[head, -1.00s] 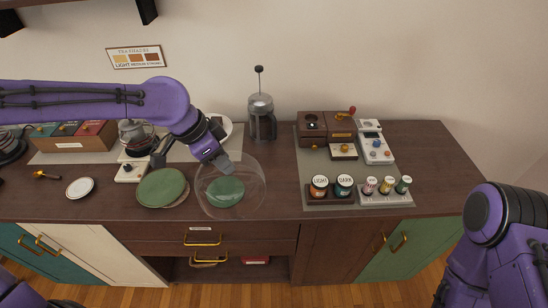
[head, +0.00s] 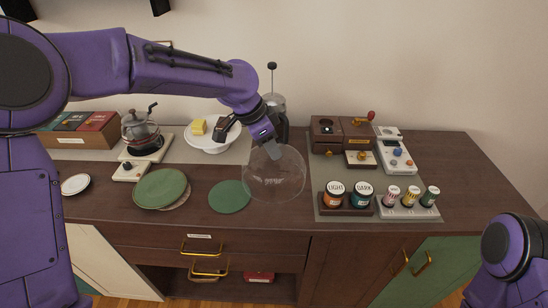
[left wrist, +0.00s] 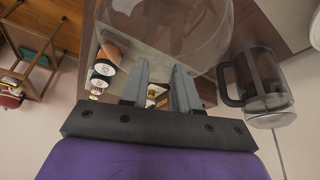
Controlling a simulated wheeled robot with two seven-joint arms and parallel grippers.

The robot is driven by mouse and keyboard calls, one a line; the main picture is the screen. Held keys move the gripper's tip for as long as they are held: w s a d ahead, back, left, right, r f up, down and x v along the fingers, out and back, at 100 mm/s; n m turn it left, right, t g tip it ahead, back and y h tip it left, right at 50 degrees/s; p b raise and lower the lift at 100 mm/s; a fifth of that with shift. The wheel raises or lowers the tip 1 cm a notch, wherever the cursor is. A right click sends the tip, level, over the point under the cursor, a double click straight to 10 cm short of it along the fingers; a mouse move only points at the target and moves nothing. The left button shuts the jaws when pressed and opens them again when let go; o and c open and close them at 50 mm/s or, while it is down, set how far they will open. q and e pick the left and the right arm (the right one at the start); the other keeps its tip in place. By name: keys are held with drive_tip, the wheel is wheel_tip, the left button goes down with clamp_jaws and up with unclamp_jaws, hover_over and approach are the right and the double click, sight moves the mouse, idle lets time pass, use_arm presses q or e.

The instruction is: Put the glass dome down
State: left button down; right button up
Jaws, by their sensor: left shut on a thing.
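The clear glass dome (head: 275,185) is over the dark wooden counter, just right of the round green mat (head: 230,197). My left gripper (head: 270,148) is shut on the top of the dome. The dome looks upright; I cannot tell whether its rim touches the counter. In the left wrist view my left gripper's fingers (left wrist: 160,88) point at the dome (left wrist: 170,25), which fills the upper middle. My right gripper is out of view; only part of that arm shows at the lower right.
A white stand (head: 213,142) with a yellow block (head: 199,127) is behind the mat. A French press (head: 276,108) stands close behind the dome. Jars (head: 334,194) and a wooden grinder box (head: 326,130) are to the right. A green plate (head: 160,188) lies left. The counter's far right is clear.

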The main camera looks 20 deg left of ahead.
use_arm(q)
drive_tip(key=x, duration=0.4)
drive_tip(key=shift+w+a+f, duration=0.1)
drive_tip(key=shift+a+f, duration=0.2)
drive_tip(key=shift+f, duration=0.1)
drive_tip(key=shift+r, duration=0.1)
drive_tip(key=shift+f, duration=0.25)
drive_tip(key=c, duration=0.8)
unclamp_jaws()
drive_tip(key=shift+f, duration=0.15)
drive_tip(key=shift+c, duration=0.2)
drive_tip(key=shift+r, duration=0.4)
drive_tip(key=v, duration=1.2)
